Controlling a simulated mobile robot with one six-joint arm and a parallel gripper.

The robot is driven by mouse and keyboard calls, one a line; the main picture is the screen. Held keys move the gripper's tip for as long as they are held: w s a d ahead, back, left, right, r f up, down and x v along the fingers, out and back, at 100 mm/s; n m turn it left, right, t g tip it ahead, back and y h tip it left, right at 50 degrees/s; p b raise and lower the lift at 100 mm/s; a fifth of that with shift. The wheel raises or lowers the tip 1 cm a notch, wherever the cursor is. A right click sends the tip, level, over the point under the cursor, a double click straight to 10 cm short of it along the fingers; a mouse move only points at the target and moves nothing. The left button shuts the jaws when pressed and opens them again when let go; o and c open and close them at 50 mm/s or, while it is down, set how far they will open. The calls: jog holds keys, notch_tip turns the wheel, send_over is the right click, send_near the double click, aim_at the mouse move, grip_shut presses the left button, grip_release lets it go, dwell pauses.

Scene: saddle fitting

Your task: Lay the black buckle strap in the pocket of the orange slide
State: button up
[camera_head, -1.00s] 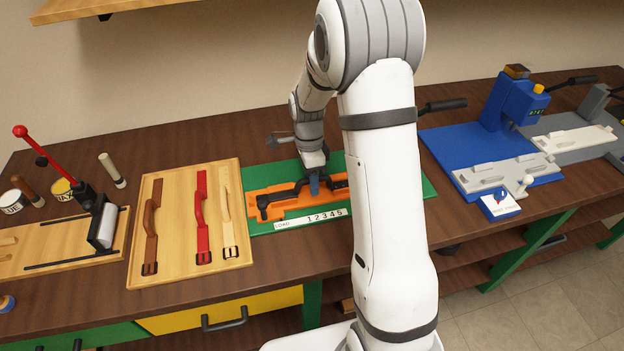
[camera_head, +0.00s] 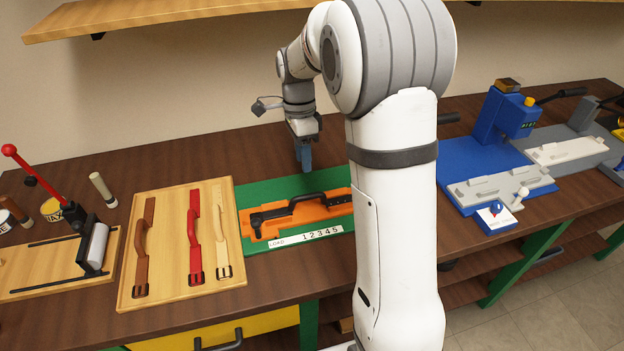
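The black buckle strap (camera_head: 279,211) lies along the orange slide (camera_head: 258,232), with its raised handle loop at the right. The orange slide is on the green base (camera_head: 262,189). My gripper (camera_head: 305,168) hangs above the back of the green base, over and behind the strap and apart from it. Its blue fingertips hold nothing that I can see. The gap between them is too small to make out.
A wooden board (camera_head: 172,286) with brown, red and cream straps lies left of the green base. A roller with a red lever (camera_head: 35,170) stands further left. A blue press (camera_head: 503,115) with grey fixtures stands at the right. A label strip (camera_head: 306,236) runs along the slide's front.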

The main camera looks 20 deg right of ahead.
jog(key=s+r+n+t, duration=0.2)
jog(key=s+n, duration=0.6)
jog(key=s, duration=0.3)
jog(key=s+r+n+t, duration=0.3)
jog(key=s+n, duration=0.6)
jog(key=s, duration=0.3)
jog(key=shift+s+n, duration=0.25)
jog(key=shift+n, duration=0.05)
